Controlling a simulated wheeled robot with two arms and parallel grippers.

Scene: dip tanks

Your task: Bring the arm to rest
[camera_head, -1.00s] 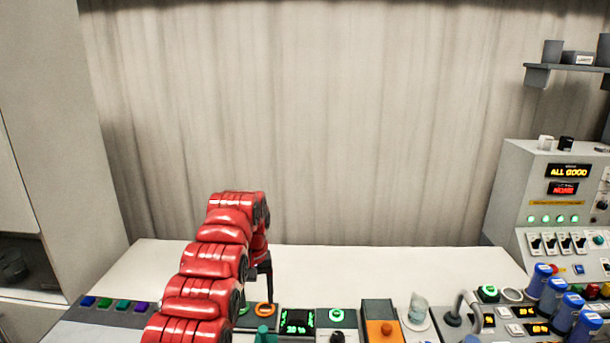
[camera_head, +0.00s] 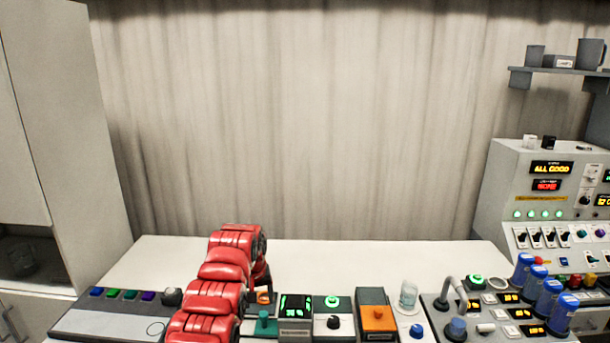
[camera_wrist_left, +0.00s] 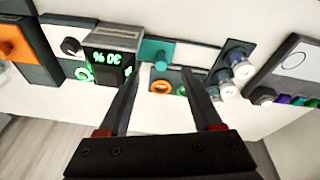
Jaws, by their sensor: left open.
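My red left arm (camera_head: 225,262) rises from the bottom of the head view over the white table and bends down at its far end. It hides most of the left gripper there. In the left wrist view the left gripper (camera_wrist_left: 160,82) has its two dark fingers spread apart with nothing held between them. Beyond the fingertips is a panel with a teal lever (camera_wrist_left: 157,52), an orange ring (camera_wrist_left: 161,87) and a green ring. Whether the fingers touch the panel I cannot tell. My right gripper is not in view.
Along the table's front edge stand a display box (camera_head: 296,308), an orange-topped box (camera_head: 377,317), a glass beaker (camera_head: 408,295) and a panel with blue-capped cylinders (camera_head: 549,291). A control console (camera_head: 547,205) is at right, a cabinet (camera_head: 60,130) at left. The table's back strip (camera_head: 370,257) is clear.

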